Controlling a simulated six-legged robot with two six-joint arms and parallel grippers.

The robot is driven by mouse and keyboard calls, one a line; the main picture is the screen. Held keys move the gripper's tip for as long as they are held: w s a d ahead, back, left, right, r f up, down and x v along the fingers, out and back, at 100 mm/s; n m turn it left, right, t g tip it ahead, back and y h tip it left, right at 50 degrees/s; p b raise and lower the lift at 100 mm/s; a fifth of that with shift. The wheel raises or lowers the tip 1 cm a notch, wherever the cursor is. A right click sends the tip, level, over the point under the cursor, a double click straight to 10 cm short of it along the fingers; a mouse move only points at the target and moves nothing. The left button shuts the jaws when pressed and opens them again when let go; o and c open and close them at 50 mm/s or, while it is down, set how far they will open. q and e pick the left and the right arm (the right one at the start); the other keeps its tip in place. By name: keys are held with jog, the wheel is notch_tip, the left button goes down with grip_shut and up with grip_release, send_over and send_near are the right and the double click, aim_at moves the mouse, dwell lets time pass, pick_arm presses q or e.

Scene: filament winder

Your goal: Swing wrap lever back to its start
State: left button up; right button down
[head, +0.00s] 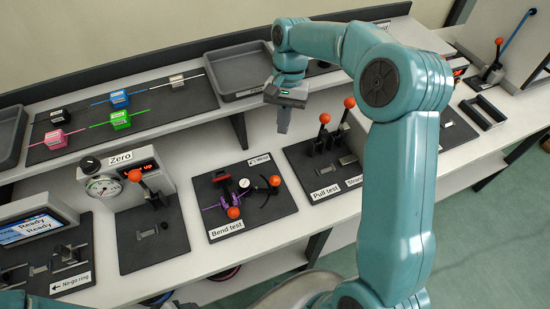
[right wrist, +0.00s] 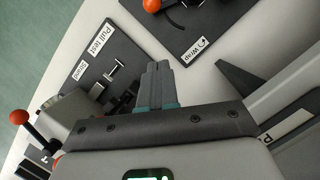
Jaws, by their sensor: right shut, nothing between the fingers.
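The bend test station (head: 255,222) is a dark board in the middle of the bench, with a "Wrap" label (head: 259,160) and arrow at its back right. It carries a red clamp-like part, a purple piece (head: 212,206) and two orange knobs. One knob (head: 274,181) is on the right near a black curved part; the other knob (head: 233,212) is at the front. I cannot tell for sure which belongs to the wrap lever. In the right wrist view an orange knob (right wrist: 152,5) is cut by the top edge. My right gripper (head: 283,127) is shut, empty, pointing down behind the board, apart from the knobs. My left gripper is out of view.
The pull test station (head: 325,190) with upright orange-knobbed levers stands right of the board. The zero station (head: 150,235) with gauge and lever is at left. A grey tray (head: 238,72) and a dark mat with coloured blocks lie on the raised shelf behind.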

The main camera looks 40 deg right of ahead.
jog(key=s+a+f, duration=0.1)
jog(key=f, duration=0.1)
jog(key=s+a+f+p, duration=0.1)
jog(key=a+f, duration=0.1)
jog(key=f, duration=0.1)
jog(key=s+a+f+p, duration=0.1)
jog(key=s+f, duration=0.1)
jog(key=f, duration=0.1)
jog(key=shift+a+f, duration=0.2)
jog(key=shift+a, duration=0.05)
jog(key=shift+s, duration=0.1)
jog(key=shift+s+r, duration=0.1)
